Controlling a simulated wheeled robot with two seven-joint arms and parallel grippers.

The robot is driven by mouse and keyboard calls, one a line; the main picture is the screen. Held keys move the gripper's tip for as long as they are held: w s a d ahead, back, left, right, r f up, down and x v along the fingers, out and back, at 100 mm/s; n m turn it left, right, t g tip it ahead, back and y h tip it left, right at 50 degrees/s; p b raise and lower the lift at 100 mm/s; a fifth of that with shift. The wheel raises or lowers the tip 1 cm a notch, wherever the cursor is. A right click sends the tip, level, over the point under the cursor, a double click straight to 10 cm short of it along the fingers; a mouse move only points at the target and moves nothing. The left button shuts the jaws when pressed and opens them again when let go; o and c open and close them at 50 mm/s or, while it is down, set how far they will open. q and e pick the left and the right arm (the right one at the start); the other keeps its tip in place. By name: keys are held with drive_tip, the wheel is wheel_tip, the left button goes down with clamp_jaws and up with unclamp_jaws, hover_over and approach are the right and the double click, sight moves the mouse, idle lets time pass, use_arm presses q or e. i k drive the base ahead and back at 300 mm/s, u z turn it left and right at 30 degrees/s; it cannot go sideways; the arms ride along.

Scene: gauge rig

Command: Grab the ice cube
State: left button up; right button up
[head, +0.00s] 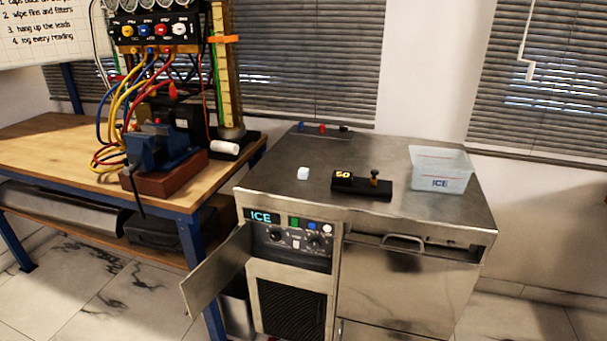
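A small whitish ice cube (303,173) sits on the steel top of the ice machine (270,188), left of a black block with a lit number display. Nothing touches the cube and it is in plain sight. Neither my left nor my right gripper shows in the head view.
A clear tub marked ICE (441,169) stands at the right. The machine's small door (218,271) hangs open. A wooden bench (60,140) at left holds a vise (160,148) and cables.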

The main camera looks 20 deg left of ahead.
sight(302, 173)
drive_tip(key=k, duration=0.55)
drive_tip(key=u, duration=0.85)
drive_tip(key=i, duration=1.1)
drive_tip(key=u, duration=0.3)
